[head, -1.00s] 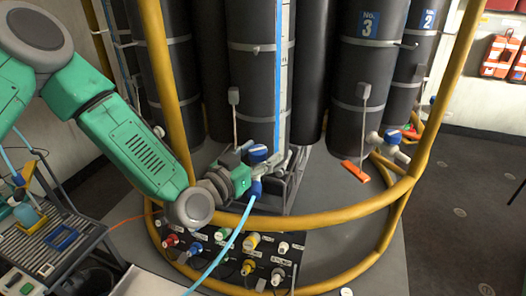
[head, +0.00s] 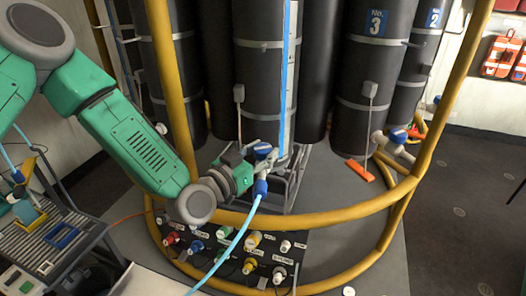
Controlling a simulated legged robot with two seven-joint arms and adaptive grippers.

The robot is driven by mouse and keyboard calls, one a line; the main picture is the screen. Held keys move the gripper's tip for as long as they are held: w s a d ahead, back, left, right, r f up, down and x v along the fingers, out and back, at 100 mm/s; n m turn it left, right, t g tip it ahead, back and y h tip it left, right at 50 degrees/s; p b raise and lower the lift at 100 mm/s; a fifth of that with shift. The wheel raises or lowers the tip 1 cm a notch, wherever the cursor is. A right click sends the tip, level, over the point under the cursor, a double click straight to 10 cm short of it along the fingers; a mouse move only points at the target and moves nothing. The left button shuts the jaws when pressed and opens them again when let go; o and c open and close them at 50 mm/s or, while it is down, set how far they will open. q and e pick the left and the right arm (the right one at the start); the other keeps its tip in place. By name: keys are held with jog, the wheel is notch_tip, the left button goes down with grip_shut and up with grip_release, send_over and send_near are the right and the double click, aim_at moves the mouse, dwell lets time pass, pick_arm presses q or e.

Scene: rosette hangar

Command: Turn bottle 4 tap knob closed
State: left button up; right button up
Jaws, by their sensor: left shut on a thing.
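The middle black bottle (head: 259,85) stands behind the yellow rail; its number is not visible. At its foot is a tap with a blue knob (head: 263,150) and a grey-white body. A light blue hose (head: 240,228) hangs from its dark blue connector. My left gripper (head: 252,167) reaches in from the left and is shut at the tap, beside the blue knob. The fingers are small and partly hidden, so I cannot tell exactly which part of the tap they hold. My right gripper is not in view.
A yellow tubular rail (head: 320,214) curves in front of the bottles. Below it is a panel (head: 315,247) with several coloured connectors. Bottle 3 (head: 373,75) stands to the right, with an orange object (head: 359,170) on the floor. A cluttered cart (head: 85,238) is at the left.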

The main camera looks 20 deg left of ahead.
pick_arm(q)
jog(key=shift+r+m+h+b, duration=0.1)
jog(key=shift+m+h+b, duration=0.2)
jog(key=shift+m+h, duration=0.15)
jog(key=m+g+h, duration=0.1)
jog(key=h, duration=0.1)
jog(key=m+g+h+b, duration=0.1)
jog(key=shift+a+m+g+h+b, duration=0.15)
jog(key=shift+m+g+h+b, duration=0.1)
jog(key=shift+g+h+b, duration=0.1)
jog(key=shift+m+g+h+b, duration=0.35)
jog(key=shift+m+g+h, duration=0.75)
jog(key=shift+g+h, duration=0.1)
jog(key=o, duration=1.2)
jog(key=shift+s+a, duration=0.1)
jog(key=shift+a, duration=0.1)
jog(key=v, duration=1.2)
